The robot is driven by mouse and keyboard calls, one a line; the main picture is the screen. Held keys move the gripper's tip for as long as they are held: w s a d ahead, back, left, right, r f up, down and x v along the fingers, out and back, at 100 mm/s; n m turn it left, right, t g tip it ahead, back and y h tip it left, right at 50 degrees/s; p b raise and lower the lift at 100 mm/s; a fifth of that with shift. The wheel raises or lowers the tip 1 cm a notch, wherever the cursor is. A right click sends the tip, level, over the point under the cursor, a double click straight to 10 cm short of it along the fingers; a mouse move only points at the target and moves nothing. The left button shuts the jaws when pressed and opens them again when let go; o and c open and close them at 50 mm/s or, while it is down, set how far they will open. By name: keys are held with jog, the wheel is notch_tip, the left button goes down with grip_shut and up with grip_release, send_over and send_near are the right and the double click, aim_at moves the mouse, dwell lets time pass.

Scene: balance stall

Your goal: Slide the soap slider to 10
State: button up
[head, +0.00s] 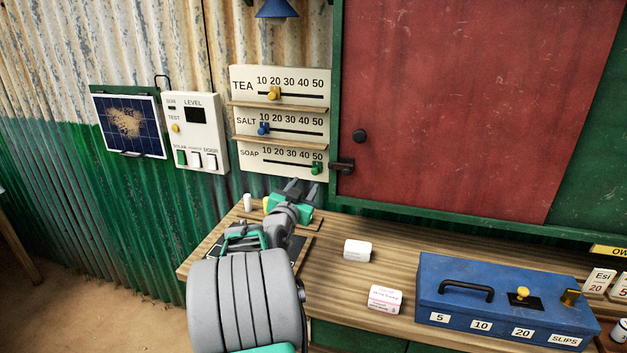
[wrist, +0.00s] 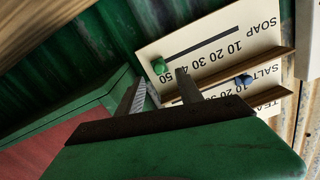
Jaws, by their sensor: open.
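The soap slider's green knob (head: 317,168) sits at the right end of its track, under the 50 on the SOAP row of the price board (head: 240,160). In the wrist view, which is upside down, the green knob (wrist: 159,66) is at the 50 end of the black slot. My gripper (head: 303,187) is open and empty, just below the SOAP row and a little left of the knob in the head view. In the wrist view its two fingers (wrist: 161,90) point towards the board, with the knob just beyond them and apart from them.
The TEA row has a yellow knob (head: 273,93) near 20, and the SALT row a blue knob (head: 263,129) at 10. Thin ledges separate the rows. A red door (head: 450,100) with a dark latch (head: 342,165) stands right of the board. A blue box (head: 500,290) is on the counter.

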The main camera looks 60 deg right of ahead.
aim_at(315, 172)
jog(key=d, duration=0.2)
jog(key=d+p, duration=0.1)
jog(key=d, duration=0.5)
jog(key=shift+w+r, duration=0.2)
jog(key=shift+w, duration=0.2)
jog(key=shift+c, duration=0.5)
grip_shut()
dwell(0.3)
